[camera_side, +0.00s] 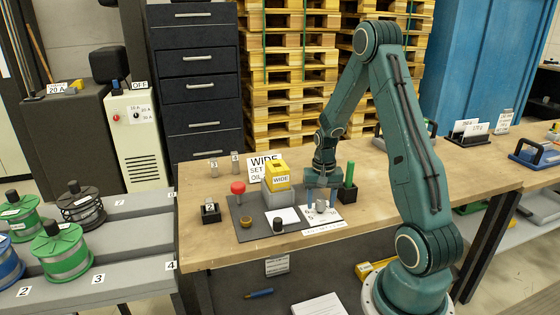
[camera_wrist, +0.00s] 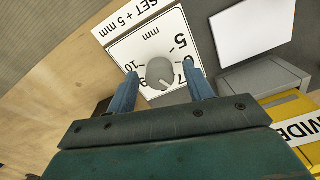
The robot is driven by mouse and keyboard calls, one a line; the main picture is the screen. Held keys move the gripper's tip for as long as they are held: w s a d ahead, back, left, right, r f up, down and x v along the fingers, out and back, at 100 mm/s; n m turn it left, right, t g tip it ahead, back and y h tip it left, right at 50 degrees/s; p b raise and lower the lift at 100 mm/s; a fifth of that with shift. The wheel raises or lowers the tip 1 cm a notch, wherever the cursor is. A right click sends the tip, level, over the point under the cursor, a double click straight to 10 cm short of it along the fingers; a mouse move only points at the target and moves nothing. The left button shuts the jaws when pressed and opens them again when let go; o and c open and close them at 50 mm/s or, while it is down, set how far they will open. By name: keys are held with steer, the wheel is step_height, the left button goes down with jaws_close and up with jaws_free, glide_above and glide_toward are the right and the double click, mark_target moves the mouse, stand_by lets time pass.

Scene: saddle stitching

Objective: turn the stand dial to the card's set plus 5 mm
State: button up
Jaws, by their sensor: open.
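The stand dial is a round grey knob (camera_wrist: 160,72) on a white plate (camera_wrist: 117,24) marked "mm" and "SET + 5 mm", with 5 and 10 among its visible numbers. In the side view the knob (camera_side: 321,206) stands on the mat's right side. My gripper (camera_wrist: 161,69) is open, its blue fingers on either side of the knob; contact cannot be told. The gripper (camera_side: 321,183) points down over the dial in the side view. The card (camera_side: 260,161) reads "WIDE", with "SET" below; its set number is partly hidden behind the yellow block.
A red-topped knob (camera_side: 238,187), a small brass bowl (camera_side: 246,223), a black cap (camera_side: 278,224) and a green post (camera_side: 349,173) stand nearby.

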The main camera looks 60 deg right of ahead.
mark_target(321, 202)
steer(key=shift+r, duration=0.15)
step_height(321, 202, up, 14)
steer(key=shift+f, duration=0.2)
stand_by(0.5)
steer(key=a+r+n+t+h, duration=0.15)
steer(key=a+r+n, duration=0.5)
steer(key=a, duration=0.75)
steer(key=s+a+r+n+t, duration=0.2)
steer(key=s+a, duration=0.3)
steer(key=a, duration=0.1)
steer(key=s+a+r+n+t+y, duration=0.1)
steer(key=s+a+r+n+t, duration=0.1)
steer(key=s+a, duration=0.3)
steer(key=shift+a+r+n, duration=0.4)
steer(key=shift+a+n, duration=0.35)
steer(key=shift+a, duration=0.35)
